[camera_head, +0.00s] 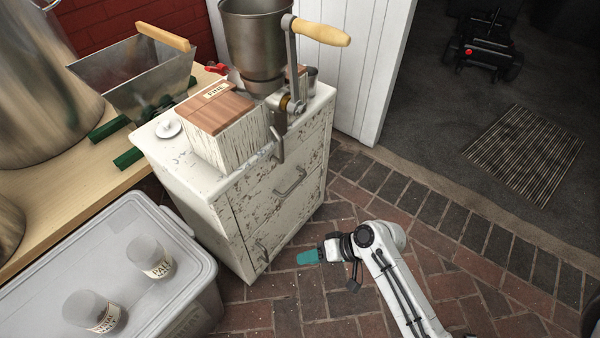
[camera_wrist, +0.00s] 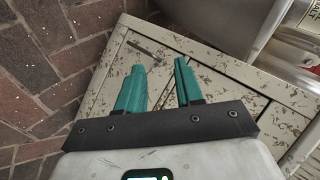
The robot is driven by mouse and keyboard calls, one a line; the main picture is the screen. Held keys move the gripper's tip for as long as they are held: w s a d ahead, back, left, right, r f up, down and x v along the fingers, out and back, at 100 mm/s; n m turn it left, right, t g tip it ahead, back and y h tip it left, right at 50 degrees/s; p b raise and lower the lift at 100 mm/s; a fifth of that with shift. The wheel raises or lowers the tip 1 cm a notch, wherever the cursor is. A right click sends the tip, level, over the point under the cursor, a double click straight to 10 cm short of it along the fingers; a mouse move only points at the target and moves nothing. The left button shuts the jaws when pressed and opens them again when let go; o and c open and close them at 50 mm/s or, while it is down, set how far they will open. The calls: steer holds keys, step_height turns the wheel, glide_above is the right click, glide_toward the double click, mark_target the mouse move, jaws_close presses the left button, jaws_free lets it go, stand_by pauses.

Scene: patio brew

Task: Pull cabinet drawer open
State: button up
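The cabinet (camera_head: 195,190) is white with chipped, worn paint and stands at the centre of the head view. Its upper drawer front (camera_head: 262,196) looks shut and carries a metal bar handle (camera_head: 290,182). A second handle (camera_head: 262,250) sits low on the front, towards the left. My gripper (camera_head: 308,257) has teal fingers and is low in front of the cabinet, apart from the upper handle. In the wrist view my gripper (camera_wrist: 160,63) is open, with nothing visibly held between its fingers. The cabinet front (camera_wrist: 215,65) shows behind the fingers, with a dark bar (camera_wrist: 148,48) beyond their tips.
A grain mill (camera_head: 255,45) and a wood-lidded box (camera_head: 225,125) stand on the cabinet. A lidded grey bin (camera_head: 120,215) with two clear cups stands left of it. The brick floor (camera_head: 365,215) in front is clear. A white door panel (camera_head: 350,65) is behind.

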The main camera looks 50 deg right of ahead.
steer(key=w+d+r+m+t+h+p, duration=0.25)
steer(key=w+d+r+m+t, duration=0.2)
steer(key=d, duration=0.25)
steer(key=m+t+h+p, duration=0.1)
steer(key=m+t+h, duration=0.15)
steer(key=m, duration=0.35)
glide_toward(297, 184)
steer(key=b+x, duration=0.1)
steer(key=x, duration=0.8)
steer(key=shift+f+b, duration=0.1)
steer(key=shift+b, duration=0.3)
jaws_close()
